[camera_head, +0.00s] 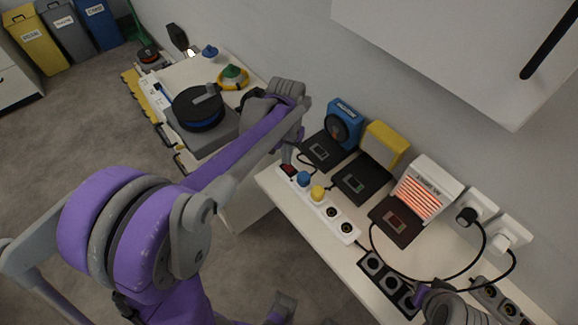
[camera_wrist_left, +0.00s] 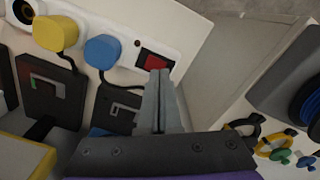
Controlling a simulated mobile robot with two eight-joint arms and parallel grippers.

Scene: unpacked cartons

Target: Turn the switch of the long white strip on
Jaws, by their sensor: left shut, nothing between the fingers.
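The long white strip (camera_head: 330,212) lies along the front edge of the white counter. A blue plug (camera_head: 304,179) and a yellow plug (camera_head: 318,193) sit in it, and its other visible sockets are empty. Its red switch (camera_head: 289,170) is at the far left end. In the left wrist view the red switch (camera_wrist_left: 154,62) shows in a dark frame. My left gripper (camera_head: 287,158) is shut and empty, with its fingertips (camera_wrist_left: 160,73) at the switch's edge. I cannot tell if they touch it. My right arm shows at the lower right; its fingers are not clear.
A black strip (camera_head: 371,264) lies near the counter's front edge. Blue, yellow and white-orange devices (camera_head: 428,187) stand behind dark pads. Cables run to wall sockets (camera_head: 472,208). A white cabinet (camera_head: 450,50) hangs above. Another table (camera_head: 190,75) with items stands at the left.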

